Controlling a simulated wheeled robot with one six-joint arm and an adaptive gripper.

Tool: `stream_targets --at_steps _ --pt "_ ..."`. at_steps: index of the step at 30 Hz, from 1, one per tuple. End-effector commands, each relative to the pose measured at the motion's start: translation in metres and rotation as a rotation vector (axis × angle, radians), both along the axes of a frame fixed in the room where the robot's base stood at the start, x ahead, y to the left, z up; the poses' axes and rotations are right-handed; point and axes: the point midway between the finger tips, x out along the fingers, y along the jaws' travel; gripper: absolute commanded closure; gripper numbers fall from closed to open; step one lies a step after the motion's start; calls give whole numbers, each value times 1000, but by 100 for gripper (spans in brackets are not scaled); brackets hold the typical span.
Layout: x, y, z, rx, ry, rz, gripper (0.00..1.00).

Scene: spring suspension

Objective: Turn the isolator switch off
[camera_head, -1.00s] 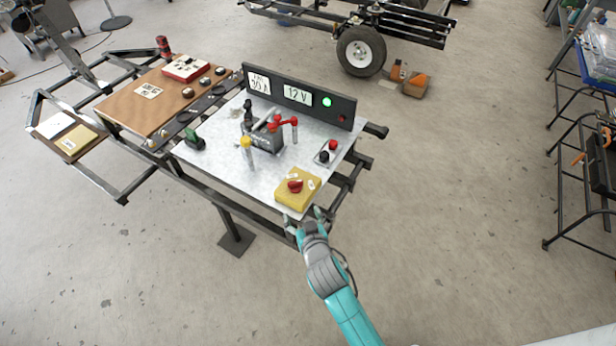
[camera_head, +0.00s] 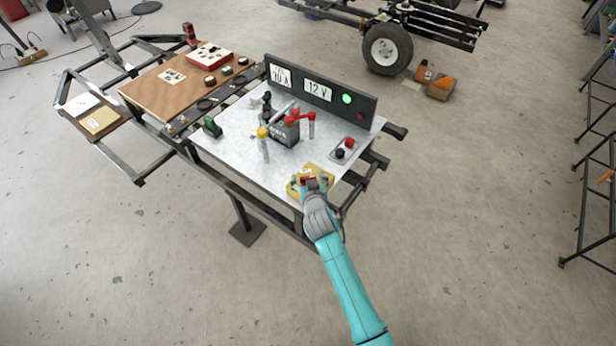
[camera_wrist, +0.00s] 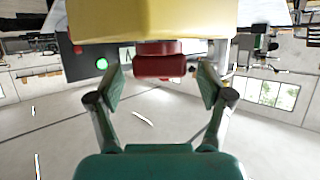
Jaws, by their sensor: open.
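The isolator switch is a yellow box (camera_head: 319,170) with a red knob (camera_head: 307,181) on the near right corner of the metal bench top (camera_head: 232,148). My gripper (camera_head: 311,186) is at the box, over the knob, and hides much of both in the head view. In the wrist view the yellow box (camera_wrist: 150,18) fills the top and the red knob (camera_wrist: 158,60) hangs below it. My gripper (camera_wrist: 160,88) is open there, one finger on each side of the knob, with gaps visible between fingers and knob.
A dark panel (camera_head: 352,115) with a lit green lamp (camera_head: 347,99) and a 12 V sign stands at the back. Red and black terminals (camera_head: 345,147), a yellow-topped post (camera_head: 263,145) and clamps stand near. A brown board (camera_head: 150,98) lies at the left.

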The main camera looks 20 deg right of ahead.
Motion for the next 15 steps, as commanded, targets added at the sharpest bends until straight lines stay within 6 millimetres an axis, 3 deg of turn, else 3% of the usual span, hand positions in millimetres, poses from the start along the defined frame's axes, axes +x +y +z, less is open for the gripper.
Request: stream_targets --at_steps 13,15 --pt "9 -2 -4 0 0 0 21" --pt "9 -2 -4 0 0 0 38"
